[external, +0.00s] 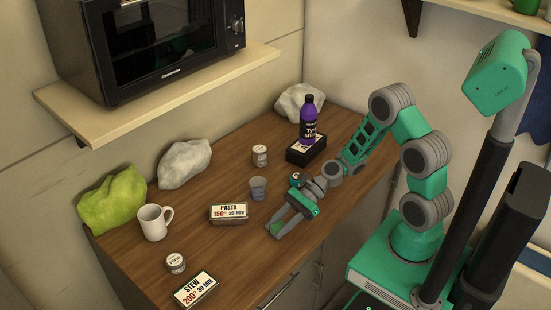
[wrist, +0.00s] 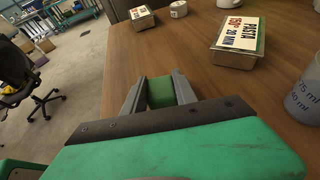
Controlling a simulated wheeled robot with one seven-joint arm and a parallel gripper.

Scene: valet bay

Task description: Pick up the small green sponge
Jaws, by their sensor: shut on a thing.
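The small green sponge (wrist: 161,92) is between the two fingers of my gripper in the wrist view. My gripper (wrist: 160,91) is shut on it, with a grey finger on each side. In the external view my gripper (external: 277,229) is low over the front edge of the wooden counter, and the sponge is too small there to make out clearly. I cannot tell whether the sponge touches the counter.
Crumpled cloths lie along the wall. A microwave shelf (external: 160,95) overhangs the back.

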